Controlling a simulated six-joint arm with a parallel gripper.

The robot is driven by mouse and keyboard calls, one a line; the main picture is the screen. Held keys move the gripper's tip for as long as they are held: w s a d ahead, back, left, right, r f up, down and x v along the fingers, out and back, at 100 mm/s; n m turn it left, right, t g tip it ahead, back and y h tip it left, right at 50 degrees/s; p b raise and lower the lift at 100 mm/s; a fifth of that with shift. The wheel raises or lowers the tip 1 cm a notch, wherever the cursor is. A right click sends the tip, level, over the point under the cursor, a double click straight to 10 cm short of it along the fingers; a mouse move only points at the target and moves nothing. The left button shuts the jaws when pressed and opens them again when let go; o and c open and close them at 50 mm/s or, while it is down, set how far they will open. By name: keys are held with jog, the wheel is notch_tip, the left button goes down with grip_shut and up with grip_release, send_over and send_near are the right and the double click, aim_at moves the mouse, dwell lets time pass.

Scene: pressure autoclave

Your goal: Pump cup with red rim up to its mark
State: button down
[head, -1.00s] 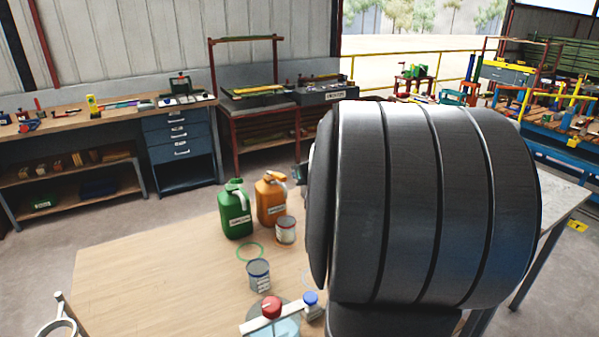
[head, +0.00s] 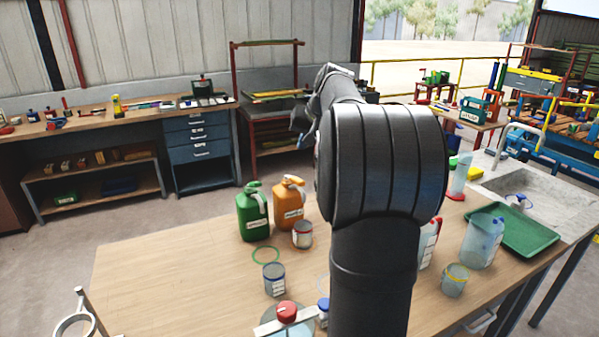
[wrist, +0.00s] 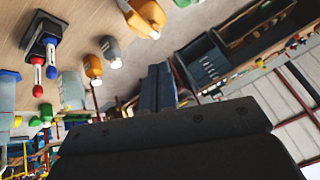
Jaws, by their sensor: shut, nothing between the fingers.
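A small grey cup with a reddish rim (head: 302,234) stands upright on the table, in front of the orange jug (head: 290,203). A similar cup with a dark blue rim (head: 274,279) stands nearer. A cup with a yellow rim (head: 455,280) stands to the right of my arm. I cannot make out a fill mark or level in the red-rimmed cup. My gripper (wrist: 158,72) shows in the wrist view with its fingers together and nothing between them. In the head view it is mostly hidden behind my arm, raised beyond the table's back.
A green jug (head: 252,212) stands beside the orange one. A green ring (head: 265,255) lies flat on the wooden table (head: 160,270). A red knob (head: 287,312) is at the front. Clear jugs (head: 481,240), a green tray (head: 518,231) and a sink (head: 530,190) are at right.

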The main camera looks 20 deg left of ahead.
jog(key=w+r+n+h, duration=0.1)
jog(key=n, duration=0.3)
send_over(301, 181)
jog(key=w+a, duration=0.2)
notch_tip(301, 181, down, 9)
jog(key=shift+s+d+f, duration=0.1)
jog(key=shift+s+d, duration=0.05)
jog(key=shift+s+d+f, duration=0.2)
jog(key=shift+f, duration=0.3)
jog(key=shift+s+d+f, duration=0.15)
jog(key=shift+f, duration=0.35)
jog(key=shift+d+f, duration=0.1)
jog(key=shift+f, duration=0.5)
jog(key=shift+s, duration=0.1)
jog(key=shift+s+d+f+t+y, duration=0.3)
jog(key=shift+f+t+y, duration=0.2)
jog(key=shift+f, duration=0.1)
jog(key=shift+s+d+f+t+y, duration=0.25)
jog(key=shift+f+t+y, duration=0.15)
jog(key=shift+f+t, duration=0.15)
